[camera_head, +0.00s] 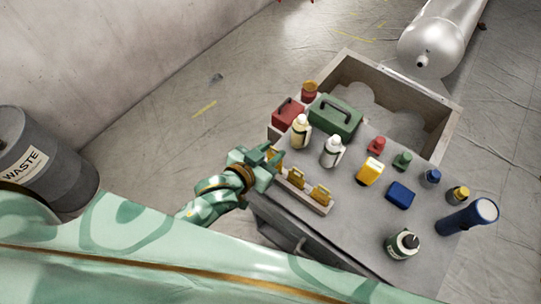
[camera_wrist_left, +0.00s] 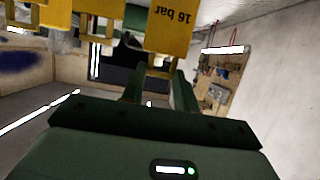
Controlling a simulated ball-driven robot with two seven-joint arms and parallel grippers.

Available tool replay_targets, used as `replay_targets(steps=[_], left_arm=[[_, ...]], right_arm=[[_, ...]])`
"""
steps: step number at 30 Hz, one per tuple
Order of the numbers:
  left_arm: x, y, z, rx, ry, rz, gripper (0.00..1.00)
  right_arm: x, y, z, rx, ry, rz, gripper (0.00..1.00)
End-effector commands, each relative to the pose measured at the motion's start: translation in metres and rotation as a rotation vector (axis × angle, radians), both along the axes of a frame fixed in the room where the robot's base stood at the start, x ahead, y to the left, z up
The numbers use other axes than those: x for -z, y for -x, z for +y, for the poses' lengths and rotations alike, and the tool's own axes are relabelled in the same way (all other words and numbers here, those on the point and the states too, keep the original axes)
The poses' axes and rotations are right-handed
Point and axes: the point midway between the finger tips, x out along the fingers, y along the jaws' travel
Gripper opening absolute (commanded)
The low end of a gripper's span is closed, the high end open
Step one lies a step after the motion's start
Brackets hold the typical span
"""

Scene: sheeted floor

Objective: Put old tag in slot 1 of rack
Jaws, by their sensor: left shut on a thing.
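My left gripper (camera_head: 262,158) is at the far left end of a pale rack (camera_head: 312,205) on the grey worktop. It also shows in the left wrist view (camera_wrist_left: 159,78), its two fingers closed around the lower part of a yellow tag (camera_wrist_left: 170,30) marked "16 bar", which appears upside down. In the head view this tag (camera_head: 274,159) is partly hidden by the gripper. Two more yellow tags, a middle one (camera_head: 296,178) and a right one (camera_head: 321,194), stand in the rack. Whether the held tag is seated in the rack cannot be told. My right gripper is out of view.
White bottles (camera_head: 333,151), a green toolbox (camera_head: 335,117), a yellow canister (camera_head: 370,171) and a blue block (camera_head: 400,194) stand near the rack. An open crate (camera_head: 445,130) is behind. A waste drum (camera_head: 40,160) stands left; floor between is clear.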

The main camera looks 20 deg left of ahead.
Motion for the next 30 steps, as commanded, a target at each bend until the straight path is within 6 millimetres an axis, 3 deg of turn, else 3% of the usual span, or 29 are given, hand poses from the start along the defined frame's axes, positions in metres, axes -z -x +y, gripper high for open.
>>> replay_targets(steps=[1, 3, 13, 14, 15, 16, 25, 30], left_arm=[[0.016, 0.000, 0.001, -0.001, -0.003, 0.004, 0.00], [0.024, 0.000, 0.001, -0.001, -0.003, 0.003, 0.00], [0.024, 0.000, 0.001, 0.000, -0.002, 0.000, 0.00], [0.024, -0.001, 0.001, 0.000, -0.002, 0.000, 0.35], [0.024, -0.001, 0.001, 0.000, -0.002, 0.000, 0.47], [0.024, -0.001, 0.001, 0.000, -0.002, 0.000, 0.52], [0.022, -0.001, 0.001, -0.001, -0.001, 0.000, 0.52], [0.011, 0.019, 0.009, -0.001, -0.003, 0.001, 0.52]], right_arm=[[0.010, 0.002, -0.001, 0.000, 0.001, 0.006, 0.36], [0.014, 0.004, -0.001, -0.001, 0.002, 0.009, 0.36], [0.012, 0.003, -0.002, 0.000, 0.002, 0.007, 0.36], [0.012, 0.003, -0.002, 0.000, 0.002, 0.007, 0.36], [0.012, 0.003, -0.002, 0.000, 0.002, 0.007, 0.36], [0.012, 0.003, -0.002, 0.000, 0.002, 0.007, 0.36], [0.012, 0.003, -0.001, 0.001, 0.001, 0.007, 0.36], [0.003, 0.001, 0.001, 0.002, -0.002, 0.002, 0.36]])
